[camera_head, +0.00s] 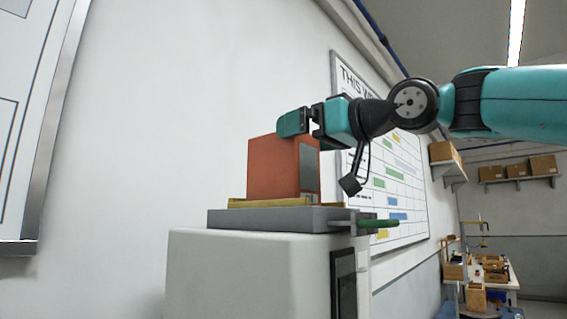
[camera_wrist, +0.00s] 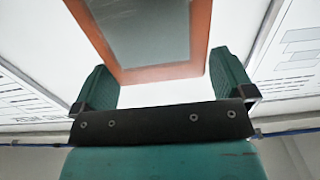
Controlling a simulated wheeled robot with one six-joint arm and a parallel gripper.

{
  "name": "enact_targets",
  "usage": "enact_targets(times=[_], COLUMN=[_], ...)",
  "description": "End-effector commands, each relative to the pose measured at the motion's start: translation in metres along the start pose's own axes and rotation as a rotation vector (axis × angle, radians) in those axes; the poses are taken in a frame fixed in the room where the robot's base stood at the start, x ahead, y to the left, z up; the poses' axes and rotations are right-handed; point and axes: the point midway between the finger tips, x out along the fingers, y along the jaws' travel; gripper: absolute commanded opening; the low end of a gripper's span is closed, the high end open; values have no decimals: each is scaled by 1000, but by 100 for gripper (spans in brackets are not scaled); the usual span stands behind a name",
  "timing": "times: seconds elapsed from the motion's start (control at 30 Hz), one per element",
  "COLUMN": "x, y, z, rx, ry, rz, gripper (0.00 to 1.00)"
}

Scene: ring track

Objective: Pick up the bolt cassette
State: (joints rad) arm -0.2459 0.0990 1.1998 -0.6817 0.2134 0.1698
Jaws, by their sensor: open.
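The bolt cassette, an orange-red box (camera_head: 271,170) with a dark grey panel on its right face, stands upright on a raised holder. In the wrist view its grey panel and orange rim (camera_wrist: 150,32) fill the upper middle. My gripper (camera_head: 300,122) is at the cassette's upper part in the head view. One teal finger overlaps the cassette's top edge there. In the wrist view the open fingers (camera_wrist: 165,78) stand left and right of the cassette's lower rim, with visible gaps on both sides. I cannot tell how deep the fingers reach around it.
A yellow tray edge (camera_head: 275,203) and grey plate (camera_head: 270,219) lie under the cassette, on a pale cabinet (camera_head: 245,265). A green handle (camera_head: 380,223) sticks out at right. A wall board (camera_head: 400,205) is behind my arm. A cluttered workbench (camera_head: 487,275) stands far right.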

Motion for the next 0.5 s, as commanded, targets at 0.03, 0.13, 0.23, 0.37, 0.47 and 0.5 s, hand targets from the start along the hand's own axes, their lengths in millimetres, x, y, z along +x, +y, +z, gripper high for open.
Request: enact_targets(times=[0.03,0.13,0.23,0.37,0.47,0.5], x=[9,20,25,25,25,25], y=[0,0,0,0,0,0], z=[-5,-3,-2,-1,-1,-1], rx=[3,1,0,0,0,0], ry=[-2,-2,0,0,0,0], rz=[-3,-1,-1,1,1,1], gripper=[100,100,100,100,93,84])
